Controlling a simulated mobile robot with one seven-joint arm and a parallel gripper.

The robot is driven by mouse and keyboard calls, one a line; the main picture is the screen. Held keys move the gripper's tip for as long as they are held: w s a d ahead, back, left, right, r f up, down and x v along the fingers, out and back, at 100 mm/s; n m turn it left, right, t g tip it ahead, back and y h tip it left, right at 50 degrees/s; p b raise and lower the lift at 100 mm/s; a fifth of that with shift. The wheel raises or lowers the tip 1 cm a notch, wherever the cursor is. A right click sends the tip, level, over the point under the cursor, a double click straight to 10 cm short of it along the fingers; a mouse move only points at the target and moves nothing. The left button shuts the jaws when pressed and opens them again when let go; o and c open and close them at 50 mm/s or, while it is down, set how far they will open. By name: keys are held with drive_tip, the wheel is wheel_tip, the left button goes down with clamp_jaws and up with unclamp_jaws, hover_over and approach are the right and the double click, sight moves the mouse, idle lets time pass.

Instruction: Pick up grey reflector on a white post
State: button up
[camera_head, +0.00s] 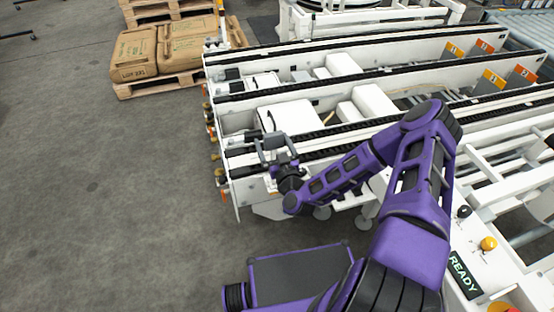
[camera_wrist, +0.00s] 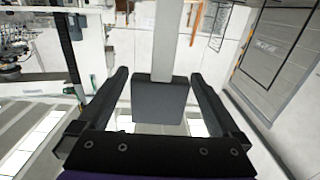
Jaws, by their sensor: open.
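The grey reflector (camera_wrist: 160,102) is a dark grey block on a white post (camera_wrist: 168,40) in the wrist view. It sits between the two fingers of my gripper (camera_wrist: 158,76), with a gap on each side. My gripper is open and does not hold it. In the head view my gripper (camera_head: 275,150) is at the near left end of the white conveyor frame; the reflector there is small and hard to tell from the fingers.
White conveyor rails (camera_head: 330,85) with black chains run right from my gripper. A pallet of brown sacks (camera_head: 165,50) stands at the back left. A control panel (camera_head: 480,265) with a READY sign is at the lower right. The grey floor (camera_head: 100,200) at left is clear.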

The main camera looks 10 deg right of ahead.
drive_tip(key=shift+w+a, duration=0.15)
drive_tip(key=shift+w, duration=1)
clamp_jaws()
